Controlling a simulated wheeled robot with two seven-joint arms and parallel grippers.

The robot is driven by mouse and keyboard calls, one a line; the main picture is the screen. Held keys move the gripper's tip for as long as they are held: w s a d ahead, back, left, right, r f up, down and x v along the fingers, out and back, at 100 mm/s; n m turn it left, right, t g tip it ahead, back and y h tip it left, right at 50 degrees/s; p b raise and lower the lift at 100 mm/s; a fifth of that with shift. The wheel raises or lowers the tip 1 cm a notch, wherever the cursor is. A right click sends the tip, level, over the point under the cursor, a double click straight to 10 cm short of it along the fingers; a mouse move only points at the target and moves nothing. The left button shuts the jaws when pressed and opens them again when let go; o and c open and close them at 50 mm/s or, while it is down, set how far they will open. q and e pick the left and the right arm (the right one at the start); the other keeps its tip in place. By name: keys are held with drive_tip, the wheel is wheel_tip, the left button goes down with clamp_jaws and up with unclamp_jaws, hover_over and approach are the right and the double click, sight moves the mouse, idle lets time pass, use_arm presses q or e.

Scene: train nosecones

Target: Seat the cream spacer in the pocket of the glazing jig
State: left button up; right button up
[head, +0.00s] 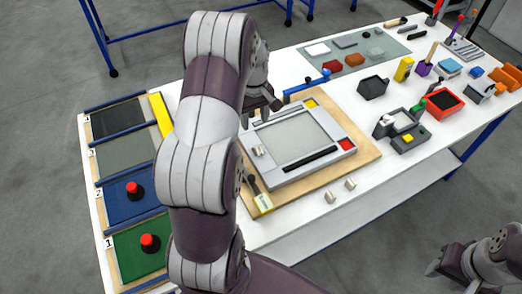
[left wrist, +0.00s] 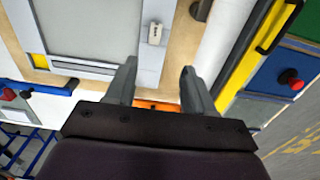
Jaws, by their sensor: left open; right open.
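The glazing jig (head: 273,178) is a light grey frame around a pale panel, on a wooden board (head: 368,157). A small cream spacer (head: 258,152) lies on its left rail. It also shows in the left wrist view (left wrist: 155,33), beyond my fingers and apart from them. Two more cream blocks (head: 330,197) stand on the white table in front of the board. My left gripper (head: 258,110) is open and empty above the jig's back left corner; its fingers (left wrist: 160,88) are spread. My right gripper (head: 440,264) is open and empty, off the table at lower right.
A black bar (head: 309,158) and a red block (head: 346,145) are on the jig. A blue-handled tool (head: 306,86) is behind it. Coloured trays with red knobs (head: 136,190) line the left. Several bins and blocks fill the right; the front table strip is mostly clear.

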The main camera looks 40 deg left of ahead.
use_arm(q)
drive_tip(key=p, duration=0.2)
hover_over(258, 147)
wheel_tip(258, 147, down, 6)
drive_tip(key=shift+w+r, duration=0.1)
drive_tip(key=shift+r, duration=0.05)
drive_tip(key=f, duration=0.1)
drive_tip(key=f+p, duration=0.1)
drive_tip(key=f, duration=0.1)
drive_tip(key=shift+s, duration=0.25)
drive_tip(key=f, duration=0.2)
drive_tip(key=f+p, duration=0.1)
drive_tip(key=shift+w, duration=0.25)
drive_tip(key=shift+w+f, duration=0.1)
drive_tip(key=shift+f, duration=0.25)
use_arm(e)
drive_tip(key=r, duration=0.4)
drive_tip(key=shift+w+d, duration=0.15)
drive_tip(key=shift+w, duration=0.25)
use_arm(q)
drive_tip(key=c, duration=0.5)
drive_tip(key=shift+r, duration=0.1)
clamp_jaws()
